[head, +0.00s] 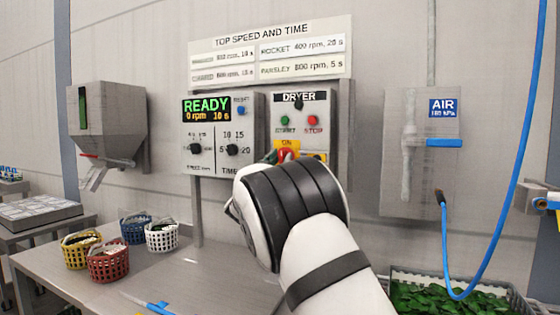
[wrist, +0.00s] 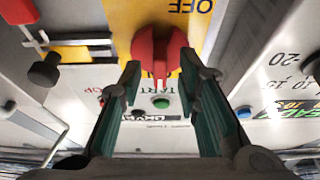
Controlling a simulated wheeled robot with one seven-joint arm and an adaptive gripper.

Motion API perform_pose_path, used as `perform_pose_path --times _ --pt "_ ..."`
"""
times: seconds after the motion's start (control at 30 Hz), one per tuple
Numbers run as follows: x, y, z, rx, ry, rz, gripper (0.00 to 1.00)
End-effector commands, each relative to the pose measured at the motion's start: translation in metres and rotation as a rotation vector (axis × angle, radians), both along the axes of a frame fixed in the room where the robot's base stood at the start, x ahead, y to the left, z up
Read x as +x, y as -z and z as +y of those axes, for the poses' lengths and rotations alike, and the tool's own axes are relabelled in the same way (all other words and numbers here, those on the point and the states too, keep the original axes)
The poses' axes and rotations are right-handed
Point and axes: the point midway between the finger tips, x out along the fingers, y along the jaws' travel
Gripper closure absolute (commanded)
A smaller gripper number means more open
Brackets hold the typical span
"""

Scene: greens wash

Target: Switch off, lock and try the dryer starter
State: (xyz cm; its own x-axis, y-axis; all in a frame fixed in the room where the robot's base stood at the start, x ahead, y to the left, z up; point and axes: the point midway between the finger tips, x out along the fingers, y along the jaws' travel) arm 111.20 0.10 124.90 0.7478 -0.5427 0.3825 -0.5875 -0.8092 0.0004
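The dryer starter (head: 322,108) is a grey box on the wall panel, with a green START button (head: 285,120) and a red STOP button (head: 311,120). Below them is a red rotary handle (wrist: 158,48) on a yellow plate (wrist: 118,14). In the wrist view OFF reads upside down on the plate; the handle's grip points towards START, the ON side. My gripper (wrist: 160,75) is open, its fingertips on either side of the handle's grip with gaps visible. My arm hides the lower starter in the head view. A dark red object (wrist: 18,10), perhaps a padlock, is beside the plate.
The speed and time box (head: 215,160) is left of the starter, showing READY, 0 rpm. Several small baskets (head: 108,262) stand on the table (head: 190,275) at lower left. A blue air hose (head: 505,170) hangs at right above a crate of greens (head: 465,299).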

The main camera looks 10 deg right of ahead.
Motion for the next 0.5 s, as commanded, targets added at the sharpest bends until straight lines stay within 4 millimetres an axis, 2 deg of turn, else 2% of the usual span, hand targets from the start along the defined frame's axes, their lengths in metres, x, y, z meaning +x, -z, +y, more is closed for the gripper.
perform_pose_path --times 0.03,0.1,0.13,0.5 --pt "-0.0001 0.0 0.0001 0.0 0.0 0.0 0.81" --pt "-0.0001 0.0001 0.0001 0.0 0.0 0.0 0.97" --pt "-0.0002 0.0 0.0001 0.0 0.0 0.0 1.0" --pt "-0.0006 -0.0004 -0.0002 -0.017 0.0 0.012 1.0"
